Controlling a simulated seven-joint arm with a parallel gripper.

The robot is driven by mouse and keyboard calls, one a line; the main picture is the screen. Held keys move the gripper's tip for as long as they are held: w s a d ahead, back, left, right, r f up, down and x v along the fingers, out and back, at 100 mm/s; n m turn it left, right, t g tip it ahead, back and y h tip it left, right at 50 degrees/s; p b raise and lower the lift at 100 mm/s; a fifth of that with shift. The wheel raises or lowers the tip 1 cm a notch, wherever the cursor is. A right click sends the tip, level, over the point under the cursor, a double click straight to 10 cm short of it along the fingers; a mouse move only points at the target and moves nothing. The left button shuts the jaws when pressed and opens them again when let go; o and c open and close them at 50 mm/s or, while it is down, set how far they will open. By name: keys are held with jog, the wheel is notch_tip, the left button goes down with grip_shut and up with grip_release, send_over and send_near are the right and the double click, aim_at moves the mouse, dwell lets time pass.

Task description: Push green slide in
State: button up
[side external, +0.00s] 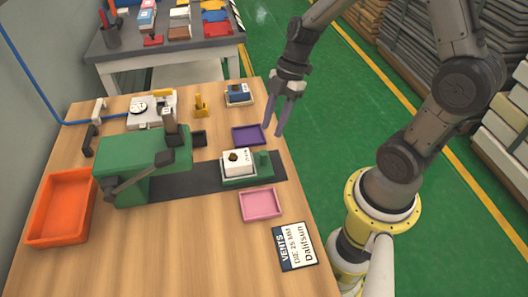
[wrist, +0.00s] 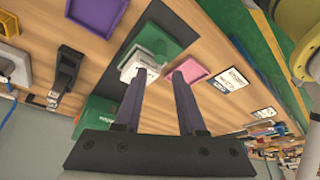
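The green slide (side external: 263,168) is a flat green plate with an upright green knob, on a dark rail in the middle of the table. A white block (side external: 238,165) with a dark-topped piece sits on it. The slide is outside the green machine (side external: 125,158), to its right, with bare rail between them. In the wrist view the slide (wrist: 168,38) lies beyond the fingers, and the white block (wrist: 130,68) is partly behind the left finger. My gripper (side external: 276,130) is open and empty, its fingers pointing down above the table's right side, behind and right of the slide and apart from it.
A pink tray (side external: 261,205) lies in front of the slide and a purple tray (side external: 249,135) behind it. An orange bin (side external: 62,208) stands at the left. A printed card (side external: 296,246) lies front right. The front table area is clear.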

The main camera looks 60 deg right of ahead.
aim_at(264, 152)
jog(key=x, duration=0.9)
jog(key=shift+f, duration=0.15)
grip_shut()
dwell(1.1)
